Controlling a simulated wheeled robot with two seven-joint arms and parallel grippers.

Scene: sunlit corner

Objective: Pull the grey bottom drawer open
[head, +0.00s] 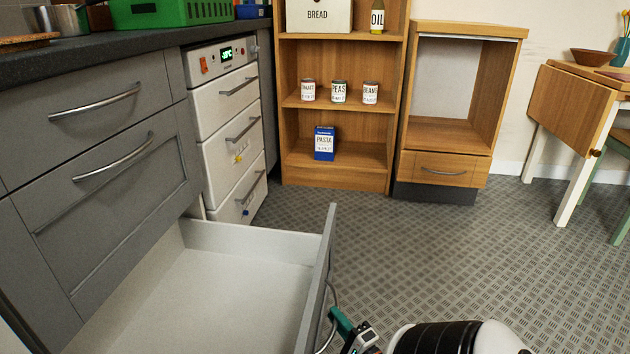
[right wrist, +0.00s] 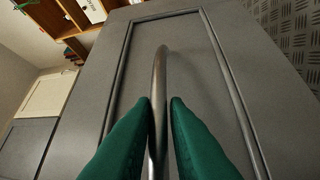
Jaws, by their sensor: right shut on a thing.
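The grey bottom drawer (head: 323,270) stands far out from the grey cabinet, its empty pale inside open to view. Its front panel also fills much of the right wrist view (right wrist: 195,60). A curved metal handle (right wrist: 159,75) sits on that panel. My right gripper (right wrist: 161,105) has its green fingers on either side of the handle bar, shut on it. In the head view the right gripper (head: 338,325) is at the outer side of the drawer front, near the bottom edge, with the handle partly hidden. My left gripper is not in view.
Two closed grey drawers (head: 110,170) are above the open one. A white freezer (head: 225,125) stands behind it. A wooden shelf (head: 335,180) with cans and a pasta box, a wooden cabinet (head: 450,165) and a table (head: 570,110) are farther back. The patterned floor (head: 450,255) is clear.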

